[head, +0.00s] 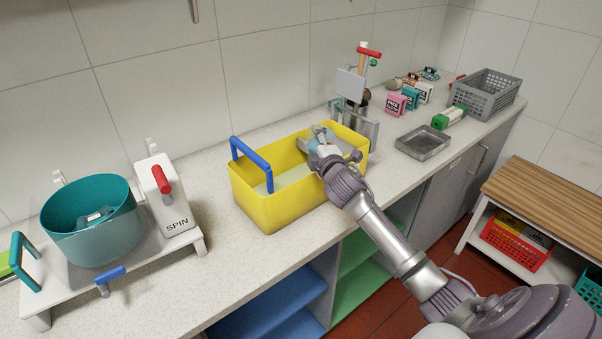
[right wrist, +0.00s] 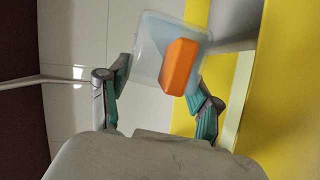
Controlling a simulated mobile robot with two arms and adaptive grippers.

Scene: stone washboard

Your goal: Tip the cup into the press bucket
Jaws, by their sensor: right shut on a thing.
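The yellow bucket (head: 265,212) with a blue handle (head: 251,165) stands on the counter, with a pale surface inside. A grey press-like device (head: 350,85) with a red handle stands behind its far end. My right gripper (head: 317,137) is over the bucket's far half, shut on a pale blue see-through cup (head: 323,147). In the right wrist view the cup (right wrist: 148,35) sits between the fingers, with an orange block-like part (right wrist: 180,67) on or in it; I cannot tell which. The bucket's yellow wall (right wrist: 285,120) is close on the right there. My left gripper is not in view.
At the left, a teal tub (head: 90,235) and a white SPIN unit (head: 165,200) stand on a white stand. To the right are a metal tray (head: 423,145), a green-and-white box (head: 449,118) and a grey crate (head: 485,93).

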